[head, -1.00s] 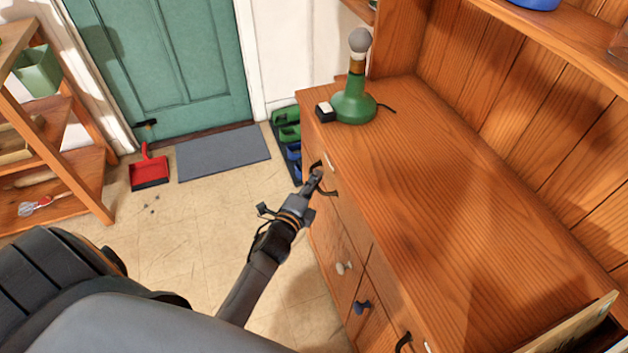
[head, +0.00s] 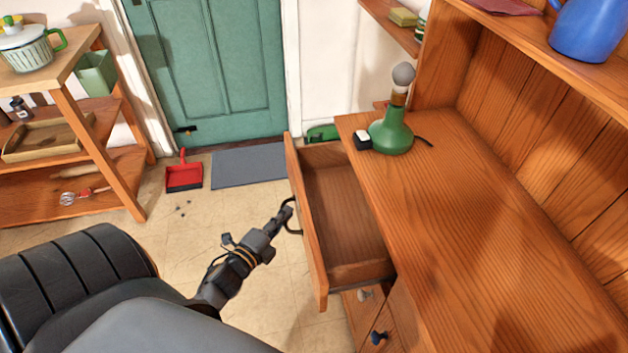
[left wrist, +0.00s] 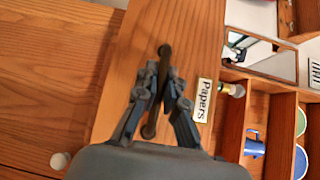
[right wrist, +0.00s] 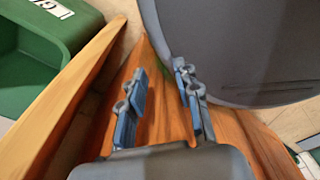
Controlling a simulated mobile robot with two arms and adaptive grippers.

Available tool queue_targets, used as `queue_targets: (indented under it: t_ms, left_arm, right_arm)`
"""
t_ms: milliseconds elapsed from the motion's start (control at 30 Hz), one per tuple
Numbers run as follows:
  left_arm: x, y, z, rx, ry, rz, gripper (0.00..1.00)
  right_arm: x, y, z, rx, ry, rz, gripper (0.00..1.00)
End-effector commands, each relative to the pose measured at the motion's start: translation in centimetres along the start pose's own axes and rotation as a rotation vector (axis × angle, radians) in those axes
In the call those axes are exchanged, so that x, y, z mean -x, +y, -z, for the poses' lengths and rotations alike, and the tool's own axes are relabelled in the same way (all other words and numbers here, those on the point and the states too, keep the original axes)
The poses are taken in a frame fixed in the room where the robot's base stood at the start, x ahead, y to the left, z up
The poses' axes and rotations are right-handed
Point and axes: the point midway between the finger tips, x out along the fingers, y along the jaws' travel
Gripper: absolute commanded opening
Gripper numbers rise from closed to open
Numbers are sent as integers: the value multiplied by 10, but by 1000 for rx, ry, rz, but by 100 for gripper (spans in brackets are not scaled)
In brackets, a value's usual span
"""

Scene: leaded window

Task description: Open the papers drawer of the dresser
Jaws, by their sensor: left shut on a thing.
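The papers drawer (head: 345,215) of the wooden dresser (head: 450,220) stands well out in the head view, and its visible inside looks empty. Its front carries a white "Papers" label (left wrist: 202,100) in the left wrist view. My left gripper (head: 286,212) is shut on the dark bar handle (left wrist: 165,50) of this drawer. The handle runs between the two fingers in the left wrist view, partly hidden by them. My right gripper (right wrist: 160,80) shows only in the right wrist view, with its fingers apart and nothing between them.
A green lamp (head: 391,135) stands on the dresser top near its far end. A shelf unit (head: 75,120), red dustpan (head: 184,176) and grey mat (head: 249,165) are at left. Floor beside the drawer is clear.

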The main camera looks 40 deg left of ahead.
Motion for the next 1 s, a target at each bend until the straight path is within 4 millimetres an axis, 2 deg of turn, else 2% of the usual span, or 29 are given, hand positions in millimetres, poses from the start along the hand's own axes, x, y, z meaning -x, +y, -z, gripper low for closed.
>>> queue_targets:
  t_ms: [100, 300, 500, 833, 867, 900, 967, 1000]
  left_arm:
    - [21, 5, -20, -2, -2, -5, 0]
    - [41, 7, -41, 0, -2, -2, 0]
    - [48, 8, -48, 1, -1, -1, 0]
    - [48, 8, -48, 1, -1, -1, 0]
    - [48, 8, -48, 1, -1, -1, 15]
    - [48, 8, -48, 1, -1, 0, 24]
    - [48, 8, -48, 1, -1, 0, 33]
    - [48, 8, -48, 1, -1, 0, 33]
  right_arm:
    - [0, -1, 0, 0, 0, 1, 32]
    - [0, -1, 0, 0, 0, 2, 32]
    - [0, -2, 0, 1, 0, 2, 32]
    - [0, -1, 0, 1, 1, 2, 32]
    - [0, -1, 0, 1, 0, 2, 32]
    - [0, -1, 0, 1, 1, 2, 32]
    - [0, -1, 0, 1, 1, 2, 32]
    - [0, -1, 0, 1, 1, 2, 32]
